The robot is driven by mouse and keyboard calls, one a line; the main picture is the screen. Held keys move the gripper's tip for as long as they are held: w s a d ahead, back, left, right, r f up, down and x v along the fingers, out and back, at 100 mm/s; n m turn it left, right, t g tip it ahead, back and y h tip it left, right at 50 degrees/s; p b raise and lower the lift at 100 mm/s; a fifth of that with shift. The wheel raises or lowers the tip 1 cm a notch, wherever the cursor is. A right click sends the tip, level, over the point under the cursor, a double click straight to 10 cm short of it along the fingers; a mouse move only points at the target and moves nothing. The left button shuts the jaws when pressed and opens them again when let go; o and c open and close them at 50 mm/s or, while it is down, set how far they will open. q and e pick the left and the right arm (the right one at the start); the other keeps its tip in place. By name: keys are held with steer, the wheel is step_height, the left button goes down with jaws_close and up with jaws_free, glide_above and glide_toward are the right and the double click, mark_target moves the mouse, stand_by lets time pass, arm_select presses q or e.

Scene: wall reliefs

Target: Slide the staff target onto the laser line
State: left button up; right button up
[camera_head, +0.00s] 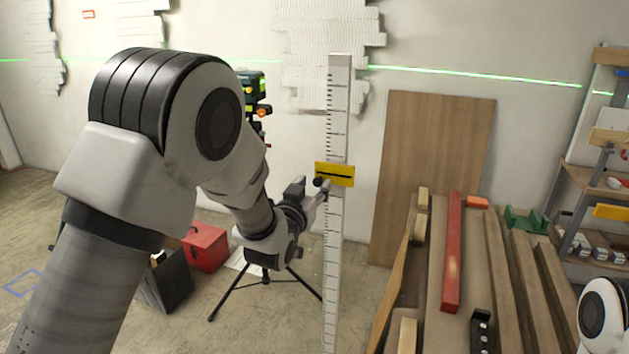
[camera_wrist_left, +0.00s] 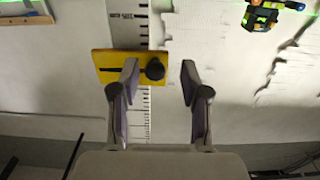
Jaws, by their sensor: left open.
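The staff (camera_head: 336,110) is a tall white graduated strip standing upright in front of the wall. The yellow target (camera_head: 343,168) with a black slot sits on it, well below the green laser line (camera_head: 470,74) on the wall. My left gripper (camera_head: 321,190) is at the target's lower left. In the left wrist view, the open fingers (camera_wrist_left: 158,76) stand on either side of the black knob (camera_wrist_left: 155,69) on the yellow target (camera_wrist_left: 106,60). Contact with the knob cannot be told. My right gripper is out of view; only part of my right arm shows at bottom right.
A green laser level (camera_head: 254,84) on a tripod (camera_head: 232,296) stands behind my left arm. A red toolbox (camera_head: 206,248) is on the floor. A brown board (camera_head: 430,150) leans on the wall; timber and a red beam (camera_head: 452,250) lie at right beside shelves.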

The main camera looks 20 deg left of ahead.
arm_select(q)
steer(key=shift+w+d+r, duration=0.1)
steer(key=shift+w+r, duration=0.05)
steer(key=shift+w, duration=0.35)
steer(key=shift+d+r, duration=0.15)
steer(key=shift+d, duration=0.15)
steer(key=shift+a, duration=0.2)
jaws_close()
step_height(320, 180, up, 6)
steer(key=p, duration=0.2)
steer(key=shift+r, duration=0.25)
jaws_free()
steer(key=shift+w+f, duration=0.1)
